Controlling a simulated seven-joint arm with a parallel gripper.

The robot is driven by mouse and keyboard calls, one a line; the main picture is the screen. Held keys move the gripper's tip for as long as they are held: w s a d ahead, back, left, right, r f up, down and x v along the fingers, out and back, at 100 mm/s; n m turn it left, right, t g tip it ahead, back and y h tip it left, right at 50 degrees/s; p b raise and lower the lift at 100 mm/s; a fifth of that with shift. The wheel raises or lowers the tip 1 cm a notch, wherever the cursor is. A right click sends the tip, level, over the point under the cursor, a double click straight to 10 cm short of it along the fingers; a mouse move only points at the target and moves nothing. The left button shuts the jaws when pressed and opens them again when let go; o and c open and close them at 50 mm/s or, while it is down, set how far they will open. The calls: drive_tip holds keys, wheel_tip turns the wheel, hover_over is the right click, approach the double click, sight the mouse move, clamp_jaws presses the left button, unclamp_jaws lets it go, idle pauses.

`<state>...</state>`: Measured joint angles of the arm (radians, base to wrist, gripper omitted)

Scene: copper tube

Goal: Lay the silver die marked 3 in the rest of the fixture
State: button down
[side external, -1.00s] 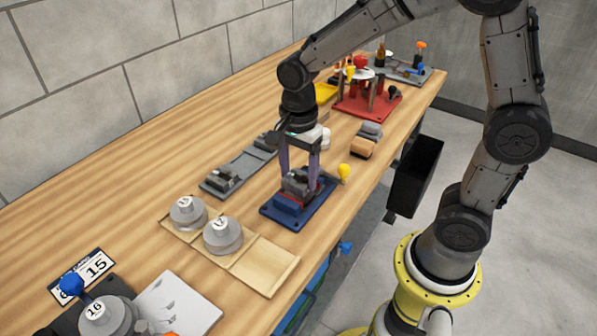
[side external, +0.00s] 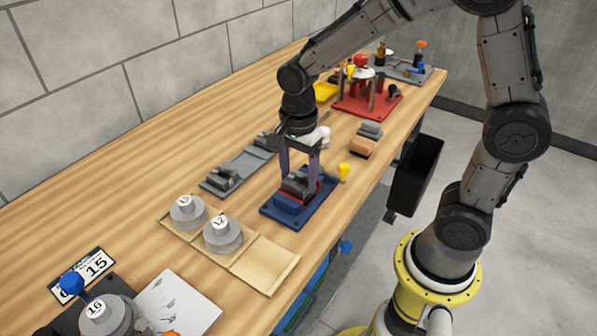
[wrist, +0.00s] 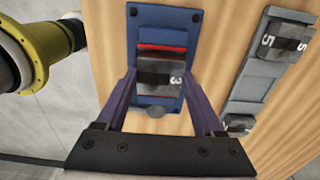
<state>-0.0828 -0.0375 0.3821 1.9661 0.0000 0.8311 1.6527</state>
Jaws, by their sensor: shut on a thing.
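The silver die marked 3 (wrist: 160,75) sits between the fingers of my gripper (wrist: 160,82), over the blue fixture (wrist: 150,22). In the side view my gripper (side external: 299,180) points down at the blue fixture (side external: 312,210) and is shut on the dark silver die. Red strips of the fixture show on both sides of the die in the wrist view. The die looks level and low, at or just above the rest. Its underside is hidden, so I cannot tell whether it touches.
A grey rack (side external: 243,167) with other dies stands left of the fixture; a die marked 5 (wrist: 283,35) shows there. A yellow knob (side external: 343,170) stands at the fixture's right. A wooden tray (side external: 265,265) with round weights is in front. A red stand (side external: 375,108) is behind.

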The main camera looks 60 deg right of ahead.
sight(299, 180)
drive_tip(key=shift+f, duration=0.7)
unclamp_jaws()
wheel_tip(299, 180, up, 14)
idle(0.5)
drive_tip(key=s+d+r+n+t, duration=0.2)
drive_tip(key=s+r+t, duration=0.15)
drive_tip(key=s, duration=0.35)
drive_tip(key=s+f+n+t, duration=0.2)
drive_tip(key=s+n, duration=0.6)
drive_tip(key=n, duration=0.8)
wheel_tip(299, 180, down, 2)
drive_tip(key=shift+d+f, duration=0.15)
drive_tip(key=shift+d, duration=0.15)
